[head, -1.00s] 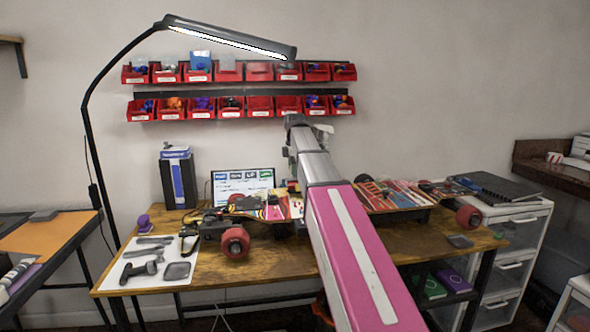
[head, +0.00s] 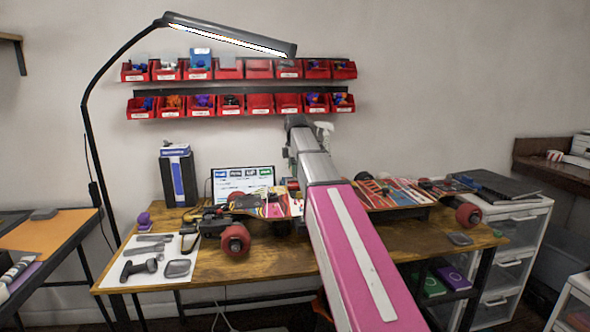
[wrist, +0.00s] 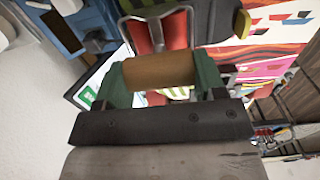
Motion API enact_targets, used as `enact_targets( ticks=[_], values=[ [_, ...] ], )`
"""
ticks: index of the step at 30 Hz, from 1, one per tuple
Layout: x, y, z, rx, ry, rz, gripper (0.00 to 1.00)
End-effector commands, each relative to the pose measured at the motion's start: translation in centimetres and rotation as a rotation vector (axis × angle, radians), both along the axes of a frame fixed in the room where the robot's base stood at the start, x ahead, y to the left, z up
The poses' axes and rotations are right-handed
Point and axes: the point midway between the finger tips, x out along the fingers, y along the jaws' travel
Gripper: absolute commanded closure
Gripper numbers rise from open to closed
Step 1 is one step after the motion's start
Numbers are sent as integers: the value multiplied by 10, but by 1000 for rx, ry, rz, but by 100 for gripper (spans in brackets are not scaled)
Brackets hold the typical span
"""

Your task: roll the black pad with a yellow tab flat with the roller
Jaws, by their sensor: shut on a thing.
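My gripper (wrist: 161,82) shows in the wrist view, its green-tipped fingers closed on either side of a brown cylinder, which looks like the handle of the roller (wrist: 158,70). In the head view, my arm hides the gripper and roller above the middle of the bench. The colourful skateboard (head: 405,196) lies across the bench behind my arm, wheels at its ends.
A white mat (head: 140,272) with dark tools lies at the bench's left. A monitor (head: 242,181) and a dark blue box (head: 179,178) stand at the back. A lamp (head: 225,37) arches over red bins (head: 260,107) on the wall.

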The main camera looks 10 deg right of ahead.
Motion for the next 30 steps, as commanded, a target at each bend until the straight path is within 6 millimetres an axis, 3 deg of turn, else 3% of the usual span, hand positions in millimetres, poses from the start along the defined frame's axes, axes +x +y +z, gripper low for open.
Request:
enact_targets(
  ticks=[30],
  values=[
    [-43, 0, 0, 0, 0, 0, 55]
  ],
)
